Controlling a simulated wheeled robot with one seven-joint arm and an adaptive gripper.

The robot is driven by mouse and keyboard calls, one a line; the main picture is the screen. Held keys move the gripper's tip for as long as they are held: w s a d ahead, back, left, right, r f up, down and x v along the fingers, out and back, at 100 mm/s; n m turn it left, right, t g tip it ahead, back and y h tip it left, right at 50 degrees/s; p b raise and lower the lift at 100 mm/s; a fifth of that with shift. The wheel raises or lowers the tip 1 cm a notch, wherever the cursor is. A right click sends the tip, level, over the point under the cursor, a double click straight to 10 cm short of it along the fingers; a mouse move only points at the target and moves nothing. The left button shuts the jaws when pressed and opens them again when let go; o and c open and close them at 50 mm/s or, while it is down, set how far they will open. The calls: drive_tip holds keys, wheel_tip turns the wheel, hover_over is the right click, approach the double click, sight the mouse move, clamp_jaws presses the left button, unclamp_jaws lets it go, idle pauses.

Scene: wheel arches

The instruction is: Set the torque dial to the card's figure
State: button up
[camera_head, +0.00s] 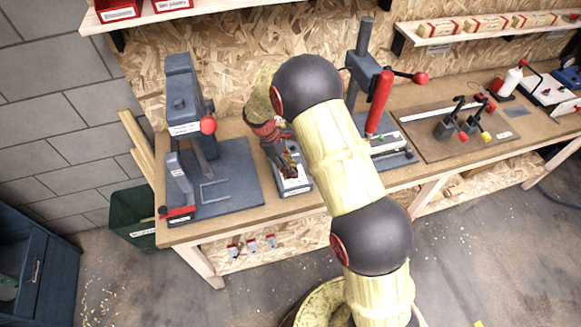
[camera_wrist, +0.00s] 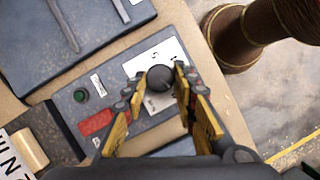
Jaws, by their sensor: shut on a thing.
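The torque dial (camera_wrist: 160,76) is a dark round knob on a white scale plate (camera_wrist: 143,64) with black marks, on top of a grey control box (camera_wrist: 68,100). In the wrist view my gripper (camera_wrist: 157,88) has one yellow-and-black finger on each side of the knob and is shut on it. The fingers cover part of the plate, and I cannot make out the dial's setting. In the head view my gripper (camera_head: 287,163) is over the box (camera_head: 296,186) on the bench, and my arm hides part of it. I cannot pick out the card's figure in either view.
A red-handled press (camera_head: 379,102) stands close on the right. The bench's front edge is near.

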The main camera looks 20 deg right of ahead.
drive_tip(key=shift+m, duration=0.5)
drive_tip(key=o, duration=1.1)
drive_tip(key=shift+o, duration=0.2)
drive_tip(key=v, duration=1.2)
drive_tip(key=shift+w, duration=0.25)
drive_tip(key=shift+d, duration=0.1)
